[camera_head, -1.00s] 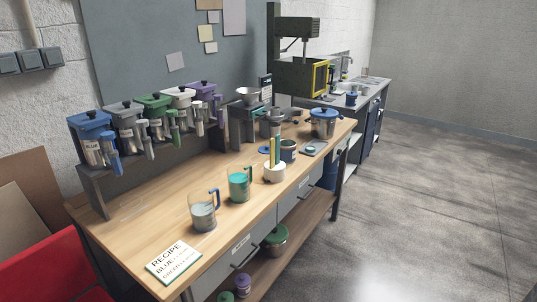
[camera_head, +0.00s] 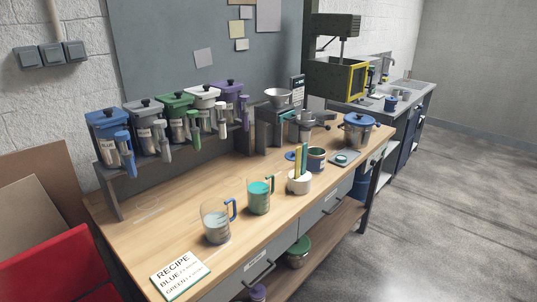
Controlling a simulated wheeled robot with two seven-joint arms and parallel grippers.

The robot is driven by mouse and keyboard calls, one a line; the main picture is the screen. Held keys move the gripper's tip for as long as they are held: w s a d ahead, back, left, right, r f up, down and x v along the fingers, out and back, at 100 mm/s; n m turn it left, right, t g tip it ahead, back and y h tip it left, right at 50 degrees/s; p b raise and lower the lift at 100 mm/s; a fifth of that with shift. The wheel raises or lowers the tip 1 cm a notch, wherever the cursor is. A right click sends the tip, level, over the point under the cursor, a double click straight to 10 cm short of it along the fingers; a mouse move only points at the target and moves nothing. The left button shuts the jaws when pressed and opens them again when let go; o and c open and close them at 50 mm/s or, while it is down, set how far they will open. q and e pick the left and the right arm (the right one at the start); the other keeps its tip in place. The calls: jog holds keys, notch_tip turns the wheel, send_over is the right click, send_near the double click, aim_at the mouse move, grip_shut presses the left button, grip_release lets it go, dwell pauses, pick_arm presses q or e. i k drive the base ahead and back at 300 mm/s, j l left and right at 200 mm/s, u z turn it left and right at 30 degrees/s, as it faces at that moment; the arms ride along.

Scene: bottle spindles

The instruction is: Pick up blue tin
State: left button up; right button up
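A small open tin (camera_head: 316,160) with a dark blue body and a pale label stands on the wooden workbench, right of the white cup with yellow and green sticks. It is upright. A flat blue disc, perhaps its lid (camera_head: 290,155), lies just left of it. A small blue container (camera_head: 391,103) also stands on the far sink counter; I cannot tell whether it is a tin. Neither of my grippers shows in the view.
The workbench (camera_head: 150,228) holds two measuring jugs (camera_head: 216,222) (camera_head: 259,197), a recipe card (camera_head: 180,275), a scale (camera_head: 345,158) and a blue-lidded pot (camera_head: 358,130). Several coloured-lid dispensers stand along its back. A red object (camera_head: 60,265) is at lower left. The floor at right is clear.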

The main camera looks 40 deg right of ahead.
aim_at(315, 160)
jog(key=i+l+u, duration=0.1)
jog(key=l+u, duration=0.15)
jog(key=l, duration=0.5)
jog(key=l+u, duration=0.25)
jog(key=l, duration=0.55)
jog(key=l+u, duration=0.25)
jog(key=l, duration=0.5)
jog(key=k+l+u, duration=0.25)
jog(key=l, duration=0.5)
jog(key=i, duration=0.05)
